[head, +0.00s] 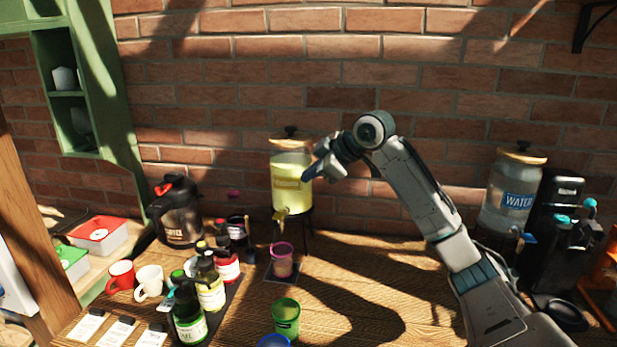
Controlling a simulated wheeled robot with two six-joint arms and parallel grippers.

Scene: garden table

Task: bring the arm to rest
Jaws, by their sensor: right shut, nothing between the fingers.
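My right arm reaches up from the lower right in the head view. Its right gripper (312,172) is shut with nothing in it. It is in front of the right side of the lemonade dispenser (288,180), well above the table; whether it touches the dispenser I cannot tell. My left gripper is not in view. A pink cup (282,262) stands on a small dark mat below the dispenser's tap.
A green cup (286,318) and a blue cup (275,341) stand at the front. Several bottles (211,287), a red mug (121,277), a white mug (149,282) and a coffee pot (178,212) are left. A water dispenser (512,195) stands right. The table's middle (370,290) is clear.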

